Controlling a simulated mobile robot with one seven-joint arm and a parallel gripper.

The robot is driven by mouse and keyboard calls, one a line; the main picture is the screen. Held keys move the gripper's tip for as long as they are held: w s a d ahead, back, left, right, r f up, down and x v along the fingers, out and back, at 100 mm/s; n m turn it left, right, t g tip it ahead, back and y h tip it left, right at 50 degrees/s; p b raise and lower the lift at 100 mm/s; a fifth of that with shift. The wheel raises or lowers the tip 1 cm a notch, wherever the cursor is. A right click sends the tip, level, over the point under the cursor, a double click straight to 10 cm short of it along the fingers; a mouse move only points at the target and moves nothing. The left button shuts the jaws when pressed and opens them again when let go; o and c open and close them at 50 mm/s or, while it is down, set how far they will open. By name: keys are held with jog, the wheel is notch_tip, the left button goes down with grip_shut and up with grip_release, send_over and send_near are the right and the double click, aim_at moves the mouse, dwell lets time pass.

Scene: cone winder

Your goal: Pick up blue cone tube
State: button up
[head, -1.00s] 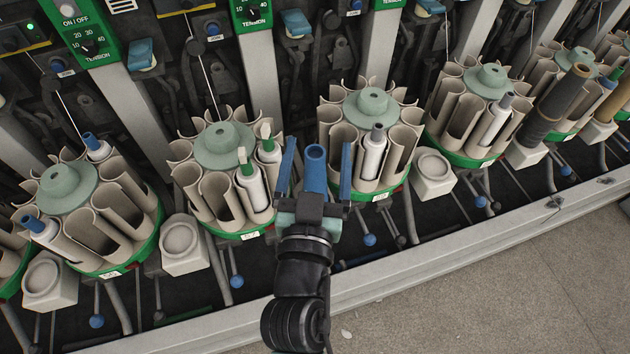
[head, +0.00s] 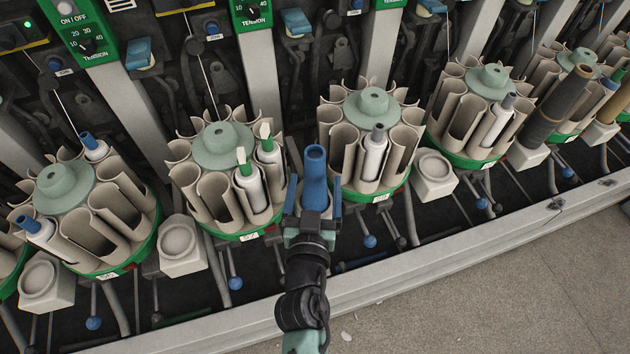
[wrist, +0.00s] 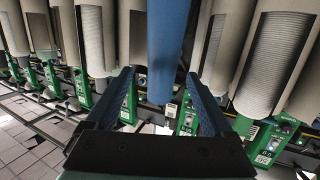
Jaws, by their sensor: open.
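The blue cone tube (head: 315,170) stands upright between two round tube magazines in the head view. My gripper (head: 313,188) is open, with one blue finger on each side of the tube's lower part. In the wrist view the blue tube (wrist: 168,50) comes down from the top, between and beyond the open fingers of my gripper (wrist: 163,100). Gaps show between the tube and both fingers there. The tube's lower end and whatever bears it are hidden behind my gripper in the head view.
Magazines stand close on the left (head: 222,147) and right (head: 371,112), holding white tubes with green or dark tips. Other blue-tipped tubes sit in the far-left magazine (head: 64,182). White square holders (head: 180,246) and blue-knobbed levers (head: 370,241) line the front. A grey rail and floor lie nearer.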

aim_at(314, 175)
jog(key=w, duration=0.5)
jog(key=shift+f+p, duration=0.2)
jog(key=shift+p, duration=0.15)
grip_shut()
